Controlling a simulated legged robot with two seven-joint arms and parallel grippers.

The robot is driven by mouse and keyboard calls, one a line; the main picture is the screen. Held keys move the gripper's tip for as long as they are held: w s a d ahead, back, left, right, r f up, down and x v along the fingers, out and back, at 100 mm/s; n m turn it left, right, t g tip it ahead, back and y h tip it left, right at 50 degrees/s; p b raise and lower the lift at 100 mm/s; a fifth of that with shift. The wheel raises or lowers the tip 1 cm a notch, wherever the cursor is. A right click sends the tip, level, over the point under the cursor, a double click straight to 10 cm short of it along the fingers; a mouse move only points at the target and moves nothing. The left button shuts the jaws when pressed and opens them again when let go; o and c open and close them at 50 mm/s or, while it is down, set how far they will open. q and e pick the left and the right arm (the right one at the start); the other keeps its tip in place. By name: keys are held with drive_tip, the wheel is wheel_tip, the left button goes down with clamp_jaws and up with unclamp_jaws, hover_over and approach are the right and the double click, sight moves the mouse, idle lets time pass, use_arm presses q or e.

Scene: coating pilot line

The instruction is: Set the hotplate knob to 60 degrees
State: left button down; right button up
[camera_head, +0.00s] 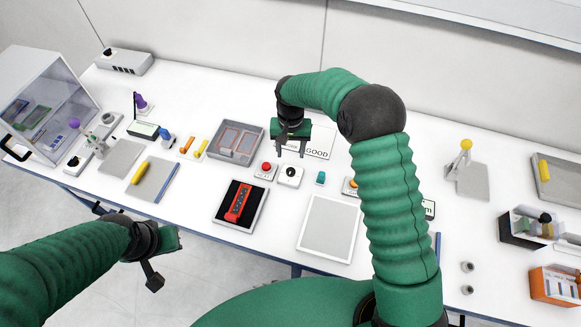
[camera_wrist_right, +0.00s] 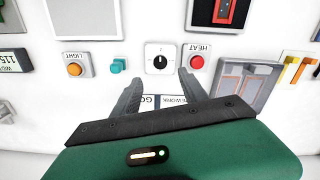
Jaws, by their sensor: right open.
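A small white box with a round black knob (camera_head: 290,173) stands near the middle of the bench. In the right wrist view the knob (camera_wrist_right: 159,59) has a pale pointer mark; I cannot read any scale around it. My right gripper (camera_head: 291,152) is open and empty, its fingers apart and pointing down just behind the knob box. In the wrist view the two fingertips (camera_wrist_right: 160,80) lie either side of the knob's line, apart from it. My left gripper (camera_head: 160,262) hangs off the bench's front edge at the left; its jaws are unclear.
A red HEAT button (camera_head: 266,168) stands left of the knob and a teal piece (camera_head: 320,178) right of it. A white-framed grey plate (camera_head: 327,229) and a black tray (camera_head: 220,216) with a red block lie in front. A GOOD card (camera_head: 322,152) lies behind.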

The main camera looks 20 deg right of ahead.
sight(291, 171)
wheel_tip(291, 171, down, 11)
drive_tip(key=shift+w+r+p, duration=0.1)
drive_tip(key=shift+w+p, duration=0.05)
drive_tip(key=shift+p, duration=1.05)
clamp_jaws()
